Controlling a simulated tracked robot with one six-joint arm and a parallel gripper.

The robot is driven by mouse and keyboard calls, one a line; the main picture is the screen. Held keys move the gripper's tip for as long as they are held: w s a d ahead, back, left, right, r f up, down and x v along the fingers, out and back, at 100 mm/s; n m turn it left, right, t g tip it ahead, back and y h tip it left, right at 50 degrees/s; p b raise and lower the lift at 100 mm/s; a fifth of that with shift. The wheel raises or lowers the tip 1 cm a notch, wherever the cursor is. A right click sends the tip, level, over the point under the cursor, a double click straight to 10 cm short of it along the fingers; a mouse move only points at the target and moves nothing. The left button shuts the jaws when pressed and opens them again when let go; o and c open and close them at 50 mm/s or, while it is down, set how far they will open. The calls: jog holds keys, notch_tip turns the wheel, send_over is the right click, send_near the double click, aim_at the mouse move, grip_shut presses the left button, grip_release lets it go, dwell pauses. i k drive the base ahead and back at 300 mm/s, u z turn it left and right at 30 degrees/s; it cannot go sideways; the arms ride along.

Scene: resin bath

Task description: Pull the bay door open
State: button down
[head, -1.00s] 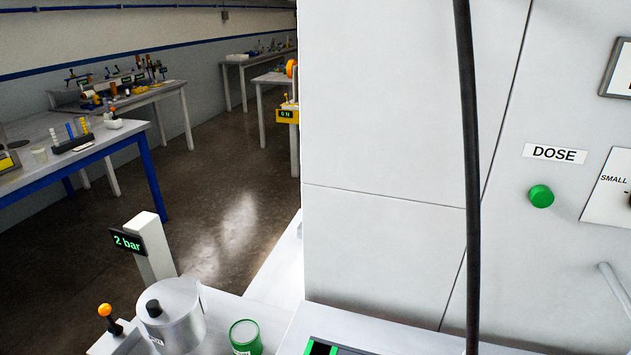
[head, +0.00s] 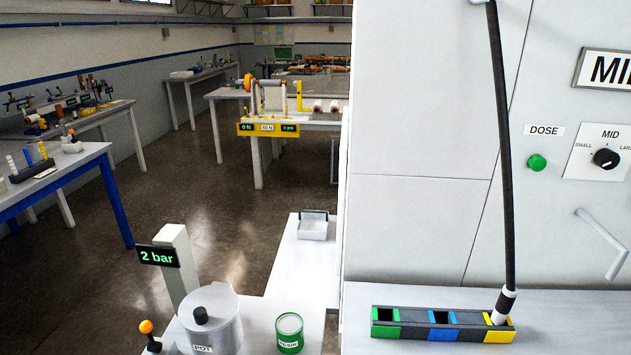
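A bay door is not clearly identifiable in the head view. A large white cabinet (head: 420,90) fills the right half, with thin panel seams on its front. A pale grey angled bar (head: 602,240) sticks out from the cabinet at the lower right; I cannot tell whether it is a handle or a spout. My gripper is not in view.
A black hose (head: 503,150) hangs before the cabinet, ending at the yellow slot of a rack (head: 410,322). The cabinet has a green DOSE button (head: 536,162) and a MID dial (head: 606,159). A pot (head: 211,325) stands lower left. Floor (head: 205,200) is clear beyond.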

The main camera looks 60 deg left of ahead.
aim_at(344, 133)
jog(key=k, duration=0.7)
jog(key=u, duration=1.8)
jog(key=i, duration=1)
jog(key=u, duration=0.05)
